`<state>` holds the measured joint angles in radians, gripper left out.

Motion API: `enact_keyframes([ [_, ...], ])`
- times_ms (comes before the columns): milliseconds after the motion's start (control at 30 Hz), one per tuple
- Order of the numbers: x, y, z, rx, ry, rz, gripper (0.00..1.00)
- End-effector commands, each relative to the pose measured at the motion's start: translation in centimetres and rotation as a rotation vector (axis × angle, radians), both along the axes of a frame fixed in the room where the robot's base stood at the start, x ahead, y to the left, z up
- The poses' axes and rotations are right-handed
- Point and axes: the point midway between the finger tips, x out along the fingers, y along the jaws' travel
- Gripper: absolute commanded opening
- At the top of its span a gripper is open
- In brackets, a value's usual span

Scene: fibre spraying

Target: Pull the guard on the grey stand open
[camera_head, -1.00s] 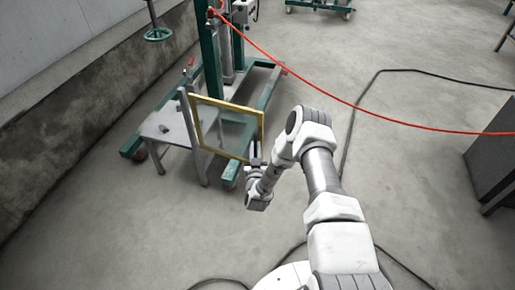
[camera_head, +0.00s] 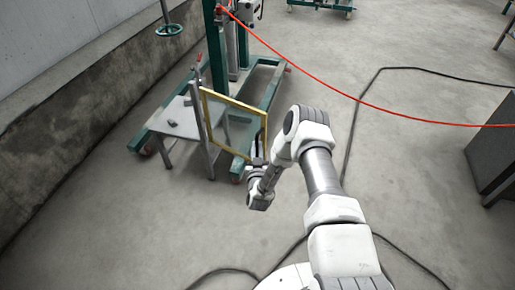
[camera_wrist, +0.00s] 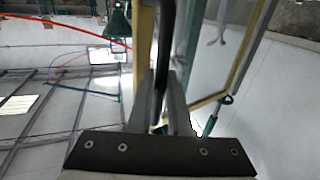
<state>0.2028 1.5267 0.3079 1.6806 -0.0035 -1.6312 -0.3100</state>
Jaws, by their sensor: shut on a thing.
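The guard is a clear panel in a yellow frame (camera_head: 236,101), hinged on a grey post (camera_head: 203,125) of the grey stand (camera_head: 168,130). It stands upright and angles out from the stand toward me. In the wrist view its yellow frame (camera_wrist: 144,40) rises close in front of the fingers. My gripper (camera_head: 257,163) is at the guard's free edge, low on the right. In the wrist view my gripper (camera_wrist: 161,85) is shut on a dark upright handle bar (camera_wrist: 166,40).
A small dark object (camera_head: 172,124) lies on the stand's top. A green wheeled frame (camera_head: 262,92) stands behind. A red hose (camera_head: 345,96) hangs across the upper right. A black cable (camera_head: 352,115) lies on the floor. A dark cabinet (camera_head: 494,150) is at right.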

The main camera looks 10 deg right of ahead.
Motion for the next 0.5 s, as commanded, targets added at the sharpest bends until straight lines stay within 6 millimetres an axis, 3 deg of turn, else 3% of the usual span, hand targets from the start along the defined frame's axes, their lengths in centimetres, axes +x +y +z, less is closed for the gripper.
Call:
enact_keyframes([
  [33, 0.3, 0.83, 0.26, 0.005, -0.005, 0.017, 0.0],
  [400, 0.32, 0.85, 0.3, 0.006, -0.006, 0.017, 0.0],
  [433, 0.32, 0.84, 0.3, 0.006, -0.006, 0.017, 0.21],
  [500, 0.3, 0.76, 0.29, 0.005, -0.006, 0.015, 0.33],
])
